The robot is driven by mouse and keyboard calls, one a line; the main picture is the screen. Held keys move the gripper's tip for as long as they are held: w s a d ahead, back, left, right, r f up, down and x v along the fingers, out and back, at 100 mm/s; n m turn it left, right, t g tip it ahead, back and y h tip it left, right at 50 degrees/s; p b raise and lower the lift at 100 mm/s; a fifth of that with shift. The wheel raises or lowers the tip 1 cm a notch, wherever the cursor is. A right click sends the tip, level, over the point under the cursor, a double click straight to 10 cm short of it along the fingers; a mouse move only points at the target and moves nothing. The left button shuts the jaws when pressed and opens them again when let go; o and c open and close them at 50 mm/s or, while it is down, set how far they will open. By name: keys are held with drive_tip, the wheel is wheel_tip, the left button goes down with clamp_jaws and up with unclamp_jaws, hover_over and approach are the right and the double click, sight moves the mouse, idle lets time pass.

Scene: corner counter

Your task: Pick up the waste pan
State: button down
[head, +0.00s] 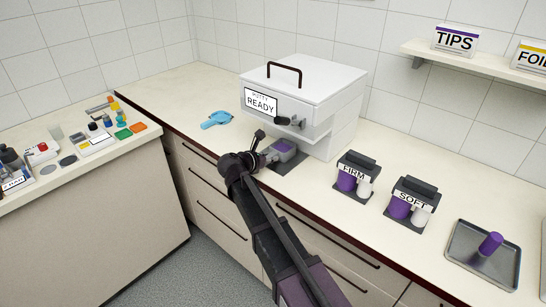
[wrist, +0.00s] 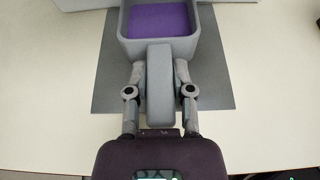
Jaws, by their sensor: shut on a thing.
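The waste pan (head: 284,147) is a small grey pan with purple material inside, in front of the white machine in the head view. In the wrist view the pan (wrist: 122,28) is at the top, its thick grey handle (wrist: 160,85) pointing down toward me. My gripper (head: 263,157) has one finger on each side of the handle and is shut on it; it also shows in the wrist view (wrist: 160,78). The pan is over a dark grey mat (wrist: 215,90). I cannot tell whether it touches the mat. My gripper partly hides the handle in the head view.
The white machine (head: 345,125), labelled READY, stands close behind the pan. The FIRM (head: 355,168) and SOFT (head: 413,195) holders and a metal tray (head: 465,262) are to the right. A blue item (head: 216,119) lies left. The counter between it and the machine is clear.

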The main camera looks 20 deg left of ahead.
sight(270, 155)
drive_tip(key=shift+r+p, duration=0.35)
drive_tip(key=shift+r, duration=0.05)
drive_tip(key=shift+r+p, duration=1.4)
drive_tip(key=s+d+r+p, duration=0.1)
drive_tip(key=s+d, duration=0.3)
drive_tip(key=s, duration=1.1)
drive_tip(key=shift+s+d+r, duration=0.15)
drive_tip(key=shift+r, duration=0.05)
drive_tip(key=shift+s, duration=0.15)
idle(0.5)
